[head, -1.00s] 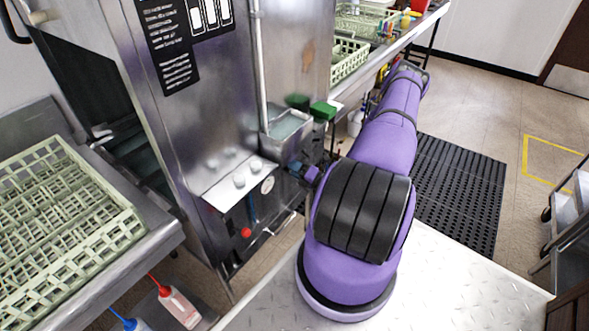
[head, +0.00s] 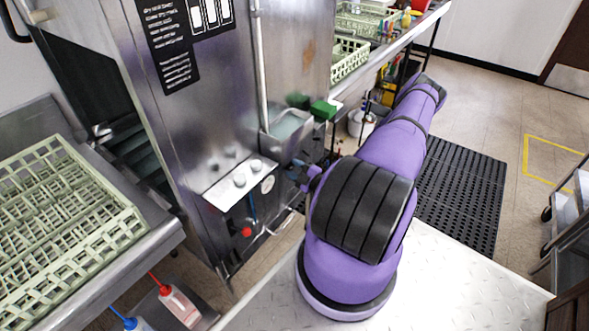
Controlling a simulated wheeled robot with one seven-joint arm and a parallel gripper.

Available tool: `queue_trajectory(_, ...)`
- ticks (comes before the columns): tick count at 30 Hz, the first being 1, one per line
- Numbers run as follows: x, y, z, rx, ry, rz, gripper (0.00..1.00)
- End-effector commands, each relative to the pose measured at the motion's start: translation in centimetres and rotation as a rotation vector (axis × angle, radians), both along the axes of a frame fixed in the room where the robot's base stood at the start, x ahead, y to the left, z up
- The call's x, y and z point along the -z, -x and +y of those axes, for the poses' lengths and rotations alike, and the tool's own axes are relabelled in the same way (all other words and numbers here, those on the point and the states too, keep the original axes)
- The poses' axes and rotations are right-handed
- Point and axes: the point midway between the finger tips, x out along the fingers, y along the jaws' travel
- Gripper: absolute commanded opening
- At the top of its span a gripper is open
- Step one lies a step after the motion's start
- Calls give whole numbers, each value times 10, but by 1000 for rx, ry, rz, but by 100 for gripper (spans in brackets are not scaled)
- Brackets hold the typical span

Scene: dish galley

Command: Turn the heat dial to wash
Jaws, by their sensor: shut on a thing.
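My gripper (head: 297,171) shows small and dark at the steel dishwasher's (head: 215,110) lower front, right of the round white gauge (head: 268,184). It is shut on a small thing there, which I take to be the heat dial. The dial's face, its pointer and any wash mark are hidden or too small to make out. Two pale round knobs (head: 240,180) stand on the sloped control panel (head: 222,197), left of my gripper and apart from it. My purple arm hides part of the area behind.
A steel box (head: 288,128) with a green block (head: 323,109) sits just above my gripper. A red knob (head: 247,232) hangs below the panel. A dish rack (head: 60,205) lies on the left counter. Squeeze bottles (head: 180,307) stand below. A black mat (head: 460,190) covers floor at right.

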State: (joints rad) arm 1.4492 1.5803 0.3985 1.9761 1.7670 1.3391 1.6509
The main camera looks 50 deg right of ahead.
Motion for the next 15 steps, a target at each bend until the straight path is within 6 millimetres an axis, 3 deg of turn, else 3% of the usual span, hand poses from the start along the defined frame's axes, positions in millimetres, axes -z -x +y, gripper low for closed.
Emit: queue_trajectory(15,1,1,0,1,-142,13,19)
